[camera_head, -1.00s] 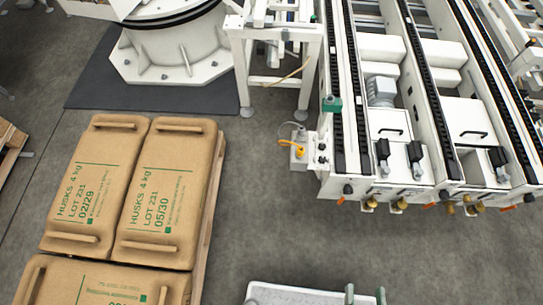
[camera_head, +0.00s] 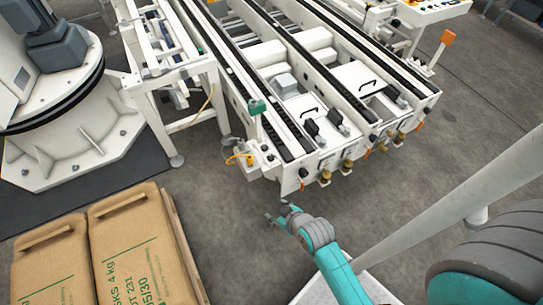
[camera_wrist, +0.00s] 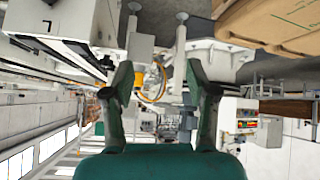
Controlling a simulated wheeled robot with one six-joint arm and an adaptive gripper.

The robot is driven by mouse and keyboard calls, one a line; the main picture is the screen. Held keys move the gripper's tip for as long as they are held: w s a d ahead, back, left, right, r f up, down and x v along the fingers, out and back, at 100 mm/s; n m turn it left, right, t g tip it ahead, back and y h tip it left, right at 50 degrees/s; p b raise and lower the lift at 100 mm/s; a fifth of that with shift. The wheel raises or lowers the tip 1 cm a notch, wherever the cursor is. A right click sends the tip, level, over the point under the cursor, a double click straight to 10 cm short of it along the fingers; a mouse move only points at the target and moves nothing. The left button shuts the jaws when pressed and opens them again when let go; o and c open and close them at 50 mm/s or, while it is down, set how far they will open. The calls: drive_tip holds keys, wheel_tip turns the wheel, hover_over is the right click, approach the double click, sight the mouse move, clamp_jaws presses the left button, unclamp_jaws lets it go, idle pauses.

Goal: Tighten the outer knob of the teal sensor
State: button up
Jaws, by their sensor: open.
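That view looks upside down, and I cannot make out the sensor there.
The white conveyor (camera_head: 330,140) has knobs and orange-tipped parts along its near end. A small white box with a yellow cable (camera_head: 240,160) sits below the sensor. Sacks (camera_head: 140,250) lie on a pallet at lower left. Grey floor (camera_head: 225,200) is open between them.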

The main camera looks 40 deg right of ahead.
drive_tip(key=w+d+g, duration=0.2)
drive_tip(key=w+d, duration=0.6)
drive_tip(key=w, duration=0.1)
drive_tip(key=n+g+y, duration=0.2)
approach(271, 157)
drive_tip(key=x, duration=0.8)
drive_tip(key=shift+w+f, duration=0.1)
drive_tip(key=shift+f, duration=0.15)
clamp_jaws()
